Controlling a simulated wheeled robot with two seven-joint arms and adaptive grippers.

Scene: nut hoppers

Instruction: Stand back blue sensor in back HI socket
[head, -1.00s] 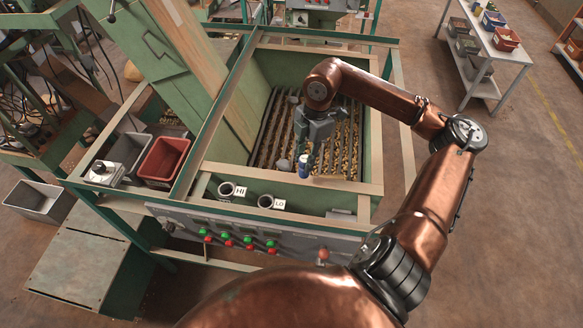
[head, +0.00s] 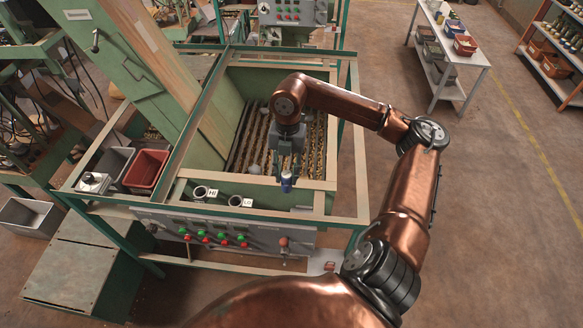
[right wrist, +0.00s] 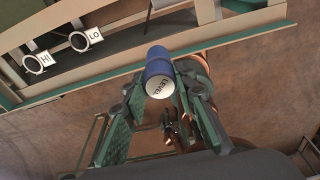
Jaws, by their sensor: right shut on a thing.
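My right gripper (head: 287,174) is shut on the blue sensor (head: 287,185), a short blue cylinder. They are over the near hopper's front right part. In the right wrist view the sensor (right wrist: 158,68) sits between the fingers, its pale end marked LEVEL facing the camera. The HI socket (head: 200,192) and LO socket (head: 235,201) are dark round openings with pale rims on the hopper's front ledge, left of the sensor. Both also show in the right wrist view, HI (right wrist: 34,64) and LO (right wrist: 81,40), apart from the sensor. My left gripper is out of view.
The near hopper (head: 322,200) has a raised frame and a slatted bed of nuts. A button panel (head: 215,232) runs along its front. Red (head: 147,168) and grey bins stand at left. Another panel (head: 292,12) is behind.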

